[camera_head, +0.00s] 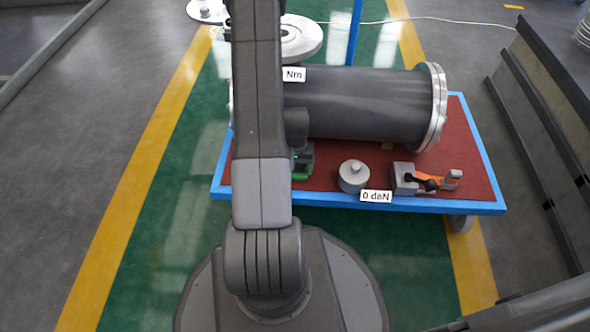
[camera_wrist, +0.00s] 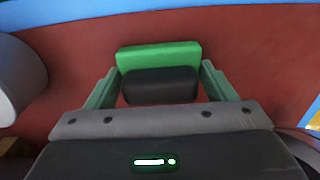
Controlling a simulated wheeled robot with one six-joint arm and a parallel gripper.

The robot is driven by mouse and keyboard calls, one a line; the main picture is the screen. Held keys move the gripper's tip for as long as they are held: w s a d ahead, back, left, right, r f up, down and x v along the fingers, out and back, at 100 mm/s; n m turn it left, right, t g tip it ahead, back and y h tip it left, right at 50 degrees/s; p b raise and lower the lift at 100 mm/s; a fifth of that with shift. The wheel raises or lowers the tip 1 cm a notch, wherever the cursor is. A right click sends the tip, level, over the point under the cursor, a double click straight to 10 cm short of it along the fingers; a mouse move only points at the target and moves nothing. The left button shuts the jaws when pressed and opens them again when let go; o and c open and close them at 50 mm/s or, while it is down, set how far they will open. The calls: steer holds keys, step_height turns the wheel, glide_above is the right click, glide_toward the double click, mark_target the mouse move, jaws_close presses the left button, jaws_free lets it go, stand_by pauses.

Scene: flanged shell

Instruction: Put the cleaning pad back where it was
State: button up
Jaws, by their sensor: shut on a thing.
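The cleaning pad (camera_wrist: 158,56) is a small block with a green part and a black part. In the wrist view it sits between the two fingers of my gripper (camera_wrist: 159,82), which is shut on its sides. In the head view a green bit of the pad (camera_head: 300,177) shows beside my arm, over the front left of the cart's red top; my arm hides much of the rest. I cannot tell whether the pad touches the red surface.
The blue-edged cart (camera_head: 480,150) carries a large grey flanged shell (camera_head: 365,103) behind the pad. A grey knobbed cylinder (camera_head: 353,176) stands right of the pad, near a "0 daN" label (camera_head: 375,196). A grey block with an orange-handled clamp (camera_head: 428,182) is further right.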

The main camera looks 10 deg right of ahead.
steer(key=shift+f, duration=0.1)
steer(key=o, duration=0.9)
step_height(320, 180, up, 12)
steer(key=p, duration=0.5)
steer(key=shift+r, duration=0.2)
